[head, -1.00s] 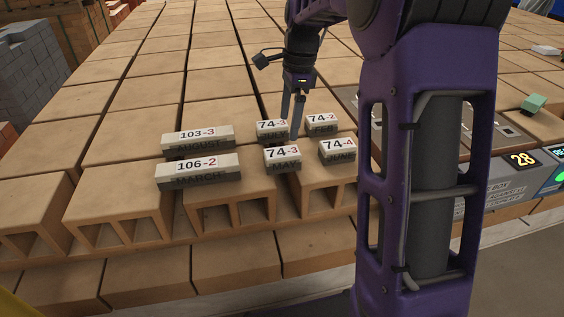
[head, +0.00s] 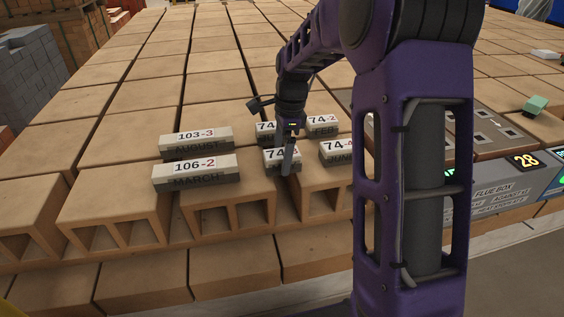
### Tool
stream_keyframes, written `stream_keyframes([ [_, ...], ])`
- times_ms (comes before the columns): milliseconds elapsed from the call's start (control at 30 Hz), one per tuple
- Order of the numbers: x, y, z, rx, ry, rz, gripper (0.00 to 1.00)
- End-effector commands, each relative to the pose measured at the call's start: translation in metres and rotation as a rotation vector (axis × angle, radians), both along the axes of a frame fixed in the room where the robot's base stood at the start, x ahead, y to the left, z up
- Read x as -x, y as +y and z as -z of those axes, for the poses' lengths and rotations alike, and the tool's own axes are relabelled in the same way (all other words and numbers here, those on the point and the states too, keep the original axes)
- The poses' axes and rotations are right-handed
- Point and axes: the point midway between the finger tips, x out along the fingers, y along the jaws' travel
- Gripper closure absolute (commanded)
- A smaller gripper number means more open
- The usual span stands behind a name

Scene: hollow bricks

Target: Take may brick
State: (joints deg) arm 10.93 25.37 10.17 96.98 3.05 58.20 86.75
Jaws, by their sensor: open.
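The May brick (head: 271,159), a small pale block with a grey lower front and a 74-3 label on top, lies on a hollow brick near the front edge. My gripper (head: 287,168) is open and points down at the May brick, with its fingers in front of the right part of it. They hide part of its label and its name. I cannot tell whether the fingers touch it.
Close by are the June brick (head: 335,154) to the right, the Feb brick (head: 323,125) and another 74 brick (head: 264,130) behind, and the March brick (head: 196,174) and August brick (head: 196,141) to the left. A control box (head: 500,190) stands at the right.

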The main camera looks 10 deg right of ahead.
Motion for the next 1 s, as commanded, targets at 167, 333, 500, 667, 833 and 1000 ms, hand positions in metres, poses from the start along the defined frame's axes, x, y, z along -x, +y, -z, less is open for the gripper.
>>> stream_keyframes([
  [167,-0.0001,0.0,-0.0004,0.0,0.0,0.0,0.03],
  [333,-0.0001,0.0,0.001,0.0,0.0,-0.001,0.03],
  [500,-0.0002,0.0001,0.0033,0.001,-0.001,-0.001,0.03],
  [667,-0.0002,0.0001,0.0043,0.0,-0.001,-0.001,0.03],
  [833,-0.0002,0.0,0.0043,0.0,-0.001,-0.001,0.03],
  [1000,-0.0001,-0.0001,0.0043,0.0,0.0,-0.001,0.33],
])
